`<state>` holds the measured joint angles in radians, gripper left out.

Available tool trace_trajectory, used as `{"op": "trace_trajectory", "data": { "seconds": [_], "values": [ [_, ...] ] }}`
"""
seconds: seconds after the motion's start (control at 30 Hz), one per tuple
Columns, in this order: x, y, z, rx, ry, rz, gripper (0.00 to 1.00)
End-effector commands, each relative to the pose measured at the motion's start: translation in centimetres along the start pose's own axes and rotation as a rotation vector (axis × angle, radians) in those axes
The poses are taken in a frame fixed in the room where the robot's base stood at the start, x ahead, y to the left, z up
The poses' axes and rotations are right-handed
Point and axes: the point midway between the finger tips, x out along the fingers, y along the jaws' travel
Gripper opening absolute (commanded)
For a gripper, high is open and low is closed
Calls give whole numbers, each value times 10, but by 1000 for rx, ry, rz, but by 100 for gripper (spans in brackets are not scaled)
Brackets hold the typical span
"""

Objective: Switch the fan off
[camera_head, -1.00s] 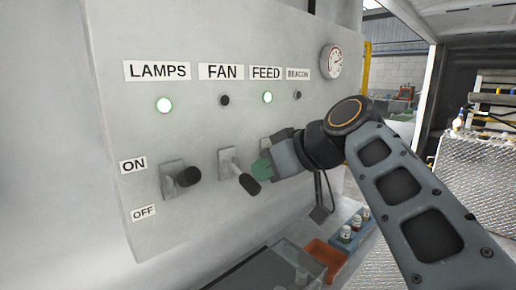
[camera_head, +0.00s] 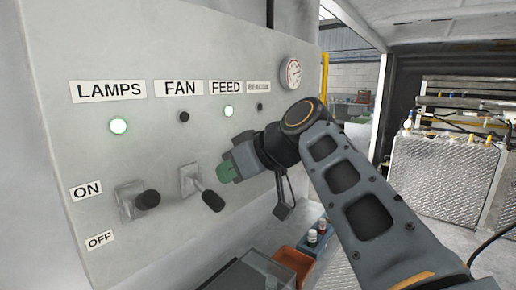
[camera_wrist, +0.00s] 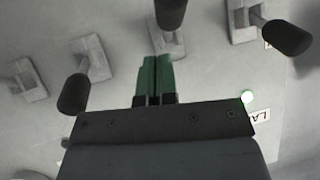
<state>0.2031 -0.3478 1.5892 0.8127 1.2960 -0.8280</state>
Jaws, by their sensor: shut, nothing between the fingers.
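The fan switch (camera_head: 190,180) is on the grey wall panel, below the FAN label (camera_head: 180,88). Its black-tipped lever (camera_head: 213,201) points down, toward the OFF row. The fan's indicator lamp (camera_head: 183,117) is dark. My gripper (camera_head: 228,172) has green fingers pressed together with nothing between them. In the head view it is just right of the fan lever and a little above its knob. In the wrist view my gripper (camera_wrist: 153,66) points at the fan switch's plate (camera_wrist: 167,44), its lever knob (camera_wrist: 171,12) beyond the fingertips. Contact cannot be told.
The LAMPS switch (camera_head: 130,202) stands left, its lever raised and lamp (camera_head: 118,125) lit. The FEED lamp (camera_head: 228,111) is lit; its lever (camera_wrist: 73,94) is close left of my fingers in the wrist view. The BEACON lamp (camera_head: 260,106) is dark. Bins (camera_head: 293,262) sit below.

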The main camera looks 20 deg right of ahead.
Motion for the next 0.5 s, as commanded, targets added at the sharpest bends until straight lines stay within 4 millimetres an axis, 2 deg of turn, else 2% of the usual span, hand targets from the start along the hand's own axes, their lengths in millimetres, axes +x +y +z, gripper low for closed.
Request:
{"op": "trace_trajectory", "data": {
  "seconds": [0.1, 0.17, 0.3, 0.5],
  "values": [
    [-20, 6, -19, -3, 0, -4, 0],
    [-31, 7, -14, -4, 2, -1, 0],
    [-60, 7, -13, -4, 2, -2, 0],
    [-92, 6, -13, -4, 0, -3, 0]
  ]
}}
